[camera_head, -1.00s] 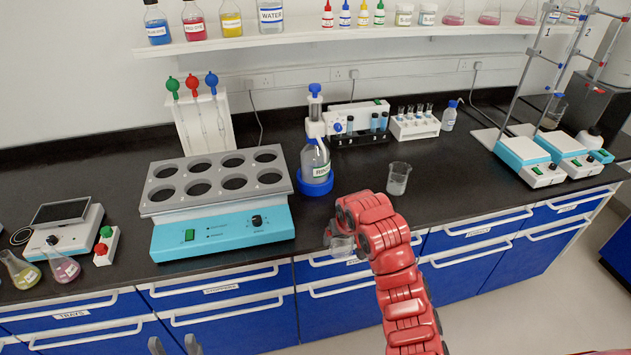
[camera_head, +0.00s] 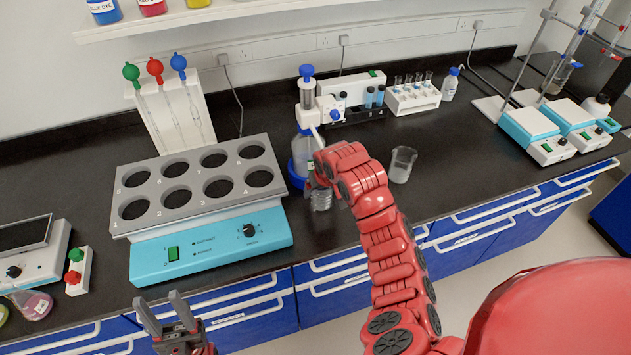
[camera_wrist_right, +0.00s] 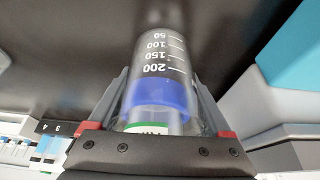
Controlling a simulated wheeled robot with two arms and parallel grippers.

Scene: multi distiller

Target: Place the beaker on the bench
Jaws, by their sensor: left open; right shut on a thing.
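A clear glass beaker (camera_head: 321,200) is held in my right gripper (camera_wrist_right: 158,100), beside the front of the blue-based dispenser bottle. In the right wrist view the beaker (camera_wrist_right: 162,55) sits between the two fingers, with white graduation marks and a blue band showing through it. The black bench (camera_head: 470,165) is behind and around it; I cannot tell whether the beaker's base touches the bench. A second beaker (camera_head: 403,166) stands upright on the bench to the right. My left gripper (camera_head: 160,312) is open and empty at the lower left, in front of the bench.
The dispenser bottle (camera_head: 306,120) is close behind the held beaker. A heating block with several wells (camera_head: 198,160) stands to the left. A tube rack (camera_head: 412,98) is behind. Bare bench lies to the right, before the hotplate stirrers (camera_head: 540,135).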

